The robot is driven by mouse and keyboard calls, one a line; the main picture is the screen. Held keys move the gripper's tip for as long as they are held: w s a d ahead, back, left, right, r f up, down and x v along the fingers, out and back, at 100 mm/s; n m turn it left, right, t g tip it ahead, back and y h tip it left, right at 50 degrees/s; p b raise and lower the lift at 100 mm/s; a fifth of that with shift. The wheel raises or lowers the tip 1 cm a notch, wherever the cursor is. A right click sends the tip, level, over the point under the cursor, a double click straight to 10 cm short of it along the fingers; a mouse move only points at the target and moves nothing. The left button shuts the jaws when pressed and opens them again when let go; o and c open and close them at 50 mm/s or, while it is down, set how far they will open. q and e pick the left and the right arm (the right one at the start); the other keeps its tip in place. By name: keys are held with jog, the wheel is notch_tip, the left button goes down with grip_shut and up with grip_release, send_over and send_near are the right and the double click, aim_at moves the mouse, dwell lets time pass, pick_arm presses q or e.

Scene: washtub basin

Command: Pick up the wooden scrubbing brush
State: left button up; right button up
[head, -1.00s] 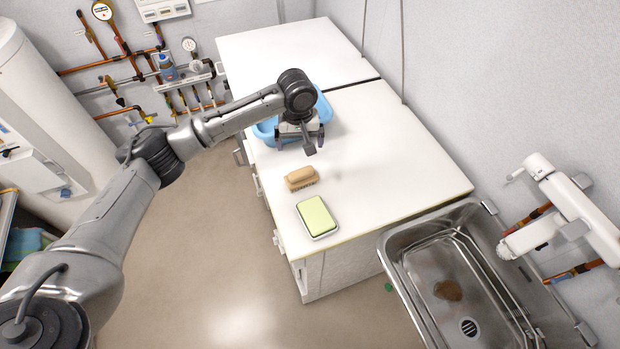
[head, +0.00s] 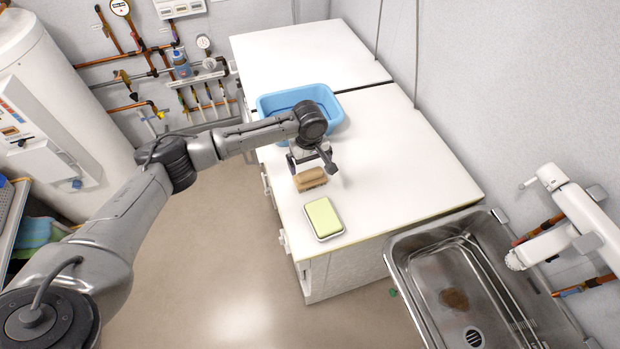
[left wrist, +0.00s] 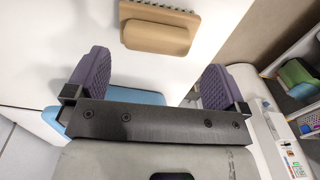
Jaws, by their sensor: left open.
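The wooden scrubbing brush (head: 310,179) lies on the white countertop, near its front edge, beside a green sponge in a tray. My left gripper (head: 312,168) is just behind the brush and above the counter in the head view. In the left wrist view the brush (left wrist: 157,36) shows its tan wooden body with bristles along one side, ahead of the open fingers (left wrist: 162,82). The fingers have purple ribbed pads and nothing is between them. The brush is apart from the fingers in the left wrist view. My right gripper is not in view.
A blue basin (head: 335,101) stands behind my left gripper on the white counter (head: 420,170). The green sponge (head: 322,215) sits on its tray in front of the brush. A steel sink (head: 430,290) is at the right. The counter right of the brush is clear.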

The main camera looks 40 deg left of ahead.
aim_at(310, 172)
pick_arm(q)
jog(key=shift+f, duration=2.75)
jog(key=shift+w, duration=0.1)
jog(key=c, duration=0.8)
